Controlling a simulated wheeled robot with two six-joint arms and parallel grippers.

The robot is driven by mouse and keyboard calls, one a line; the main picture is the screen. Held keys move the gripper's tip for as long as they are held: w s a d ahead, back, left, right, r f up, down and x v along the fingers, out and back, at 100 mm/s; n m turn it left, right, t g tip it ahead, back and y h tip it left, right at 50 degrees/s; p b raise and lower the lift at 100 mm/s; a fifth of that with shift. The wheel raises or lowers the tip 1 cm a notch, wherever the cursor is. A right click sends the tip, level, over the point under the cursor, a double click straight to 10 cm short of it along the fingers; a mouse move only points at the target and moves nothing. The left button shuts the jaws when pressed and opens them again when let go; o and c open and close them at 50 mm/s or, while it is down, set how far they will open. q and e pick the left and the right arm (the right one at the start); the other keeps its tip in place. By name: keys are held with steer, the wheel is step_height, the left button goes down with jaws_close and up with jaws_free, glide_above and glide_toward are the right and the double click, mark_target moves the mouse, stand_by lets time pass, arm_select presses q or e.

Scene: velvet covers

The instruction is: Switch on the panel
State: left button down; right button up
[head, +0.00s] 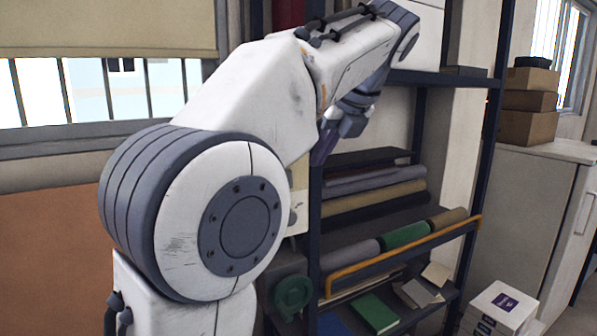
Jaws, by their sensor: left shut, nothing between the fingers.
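My left arm comes in from the left and fills the middle of the head view. My left gripper (323,153) hangs from its wrist, fingers down, shut and empty, in front of the shelf's left post. A narrow strip of a pale plate (299,196), perhaps the panel, shows below and left of the gripper. My arm hides most of this plate, and I cannot tell its switch or state. I cannot tell whether the fingers touch anything. My right gripper is out of view.
A dark metal shelf (486,150) with fabric rolls and books stands behind the arm. An orange rail (403,257) runs along its front. A green reel (293,293) is low at its left. A light cabinet (533,190) with stacked boxes (528,127) stands at right.

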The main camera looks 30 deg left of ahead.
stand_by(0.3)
arm_select(q)
steer(key=w+a+r+p+x, duration=0.1)
steer(key=a+x, duration=0.1)
steer(key=x, duration=1)
steer(key=shift+w+a, duration=0.25)
steer(key=shift+r, duration=0.1)
